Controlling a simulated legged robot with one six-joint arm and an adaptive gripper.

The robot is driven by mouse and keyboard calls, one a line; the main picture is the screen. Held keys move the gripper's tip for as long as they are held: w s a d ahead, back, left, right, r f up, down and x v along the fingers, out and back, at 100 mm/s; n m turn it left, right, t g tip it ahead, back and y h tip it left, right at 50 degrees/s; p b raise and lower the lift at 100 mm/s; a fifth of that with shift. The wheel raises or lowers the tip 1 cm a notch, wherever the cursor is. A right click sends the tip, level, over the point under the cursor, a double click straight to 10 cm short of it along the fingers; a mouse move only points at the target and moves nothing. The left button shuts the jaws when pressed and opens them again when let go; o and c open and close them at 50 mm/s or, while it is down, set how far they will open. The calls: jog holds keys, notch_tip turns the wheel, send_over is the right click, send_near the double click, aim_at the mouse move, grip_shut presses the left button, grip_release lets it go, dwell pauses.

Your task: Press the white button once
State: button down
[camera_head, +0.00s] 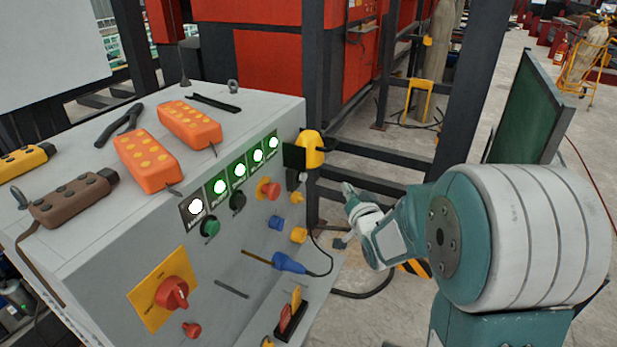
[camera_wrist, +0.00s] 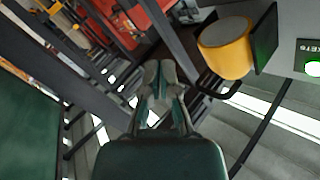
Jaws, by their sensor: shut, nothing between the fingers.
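A grey control console (camera_head: 130,235) stands at the left in the head view. On its sloping front a row of lit round buttons runs up to the right. The nearest one, a white round button (camera_head: 196,207) on a dark labelled plate, glows white. The others sit on green plates (camera_head: 239,170) and also have bright white centres. My gripper (camera_head: 348,192) is right of the console, in free air, apart from the buttons. In the wrist view my gripper (camera_wrist: 160,70) has its fingers together with nothing between them. One lit button (camera_wrist: 313,68) shows at the right edge there.
A yellow fixture with a black plate (camera_head: 312,148) sticks out at the console's right corner; it is near my gripper in the wrist view (camera_wrist: 225,48). Orange pendants (camera_head: 147,160) lie on the console top. A red knob (camera_head: 172,293) and a blue plug (camera_head: 289,262) protrude from its front.

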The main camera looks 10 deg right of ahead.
aim_at(305, 178)
jog(key=shift+w+d+f+m+t+y, duration=0.15)
jog(key=shift+w+d+f+t+y, duration=0.2)
jog(key=shift+f+t, duration=0.15)
jog(key=shift+w+d+f+m+t+y, duration=0.15)
jog(key=shift+w+d+f+t+y, duration=0.1)
jog(key=shift+f+t+y, duration=0.25)
jog(key=shift+a, duration=0.25)
jog(key=w+a, duration=0.5)
jog(key=a, duration=0.2)
jog(key=shift+w, duration=0.15)
dwell(1.0)
jog(key=shift+w+a, duration=0.15)
jog(key=shift+a, duration=0.1)
